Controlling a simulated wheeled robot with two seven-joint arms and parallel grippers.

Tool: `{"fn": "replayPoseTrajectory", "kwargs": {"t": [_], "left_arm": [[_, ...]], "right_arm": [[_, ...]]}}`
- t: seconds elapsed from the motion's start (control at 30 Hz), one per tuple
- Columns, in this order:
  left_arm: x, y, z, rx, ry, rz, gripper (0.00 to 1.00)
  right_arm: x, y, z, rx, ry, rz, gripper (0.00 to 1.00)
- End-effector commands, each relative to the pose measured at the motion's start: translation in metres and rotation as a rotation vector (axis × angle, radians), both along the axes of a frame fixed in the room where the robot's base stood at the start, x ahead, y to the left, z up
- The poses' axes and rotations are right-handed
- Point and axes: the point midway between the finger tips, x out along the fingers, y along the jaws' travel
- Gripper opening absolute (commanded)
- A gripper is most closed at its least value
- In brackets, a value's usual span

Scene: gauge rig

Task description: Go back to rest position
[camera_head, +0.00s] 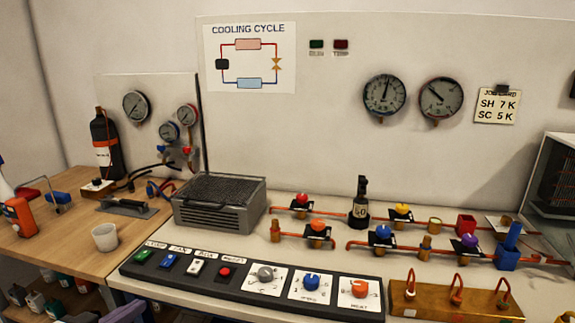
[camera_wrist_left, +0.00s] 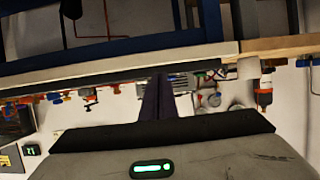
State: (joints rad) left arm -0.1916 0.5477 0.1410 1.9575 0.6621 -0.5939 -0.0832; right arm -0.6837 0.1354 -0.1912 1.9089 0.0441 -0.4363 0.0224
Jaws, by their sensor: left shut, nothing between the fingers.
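My left gripper (camera_head: 126,313) shows only as a small dark purple piece at the bottom edge of the head view, in front of the bench's front edge. In the left wrist view its two dark fingers (camera_wrist_left: 158,98) are together, with nothing between them. That view shows the bench upside down, with the fingers pointing toward its edge. My right gripper is in neither view.
The control panel (camera_head: 240,282) with buttons and knobs runs along the bench front. A white cup (camera_head: 105,237) stands on the wooden table (camera_head: 62,252) at left. A grey finned unit (camera_head: 220,201) and valve piping stand behind the panel. Shelves with small items (camera_head: 50,300) lie below left.

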Motion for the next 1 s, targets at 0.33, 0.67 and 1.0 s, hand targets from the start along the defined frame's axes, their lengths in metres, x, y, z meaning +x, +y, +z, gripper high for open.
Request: {"fn": "replayPoseTrajectory", "kwargs": {"t": [0.33,0.67,1.0], "left_arm": [[-0.145,-0.116,-0.189,0.002,0.302,-0.035,0.00],[-0.235,-0.189,-0.238,0.003,0.417,-0.078,0.00],[-0.238,-0.191,-0.239,0.004,0.420,-0.081,0.00]], "right_arm": [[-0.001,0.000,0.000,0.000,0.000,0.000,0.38],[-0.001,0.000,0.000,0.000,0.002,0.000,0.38],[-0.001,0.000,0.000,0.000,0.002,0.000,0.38]]}}
